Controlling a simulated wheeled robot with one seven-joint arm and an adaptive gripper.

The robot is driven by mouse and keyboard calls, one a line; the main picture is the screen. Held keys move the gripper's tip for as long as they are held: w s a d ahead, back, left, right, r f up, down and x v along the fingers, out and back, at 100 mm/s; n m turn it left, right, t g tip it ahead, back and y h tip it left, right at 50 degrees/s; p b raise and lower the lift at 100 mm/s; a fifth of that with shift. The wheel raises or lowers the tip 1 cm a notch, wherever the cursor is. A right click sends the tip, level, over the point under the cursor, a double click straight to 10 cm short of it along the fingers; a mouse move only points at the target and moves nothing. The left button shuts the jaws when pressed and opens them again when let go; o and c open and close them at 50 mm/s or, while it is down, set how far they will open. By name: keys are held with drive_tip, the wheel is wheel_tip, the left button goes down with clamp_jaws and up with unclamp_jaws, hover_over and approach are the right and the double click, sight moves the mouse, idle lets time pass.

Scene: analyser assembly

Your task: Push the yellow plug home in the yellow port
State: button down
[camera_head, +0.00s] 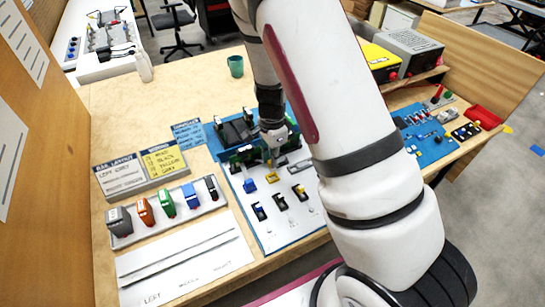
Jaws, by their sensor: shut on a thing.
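A small yellow block (271,177) shows just in front of the fingertips. I cannot tell whether this is the yellow port or part of the plug, or how deep the plug sits. A blue block (249,186) is to its left.
Several small black holders (280,202) stand on the front of the mat. A rail of coloured modules (165,205) and label signs (165,160) are to the left. A green cup (236,66) stands behind. My arm hides much of the right side.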

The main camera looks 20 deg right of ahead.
drive_tip(key=shift+f, duration=0.2)
idle(0.4)
drive_tip(key=shift+f+b, duration=0.8)
drive_tip(key=shift+f, duration=0.45)
drive_tip(key=shift+f+b, duration=0.6)
drive_tip(key=shift+f, duration=0.55)
idle(0.4)
drive_tip(key=c, duration=1.2)
unclamp_jaws()
drive_tip(key=shift+r, duration=0.1)
drive_tip(key=shift+r+p, duration=2.1)
drive_tip(key=shift+r, duration=1.35)
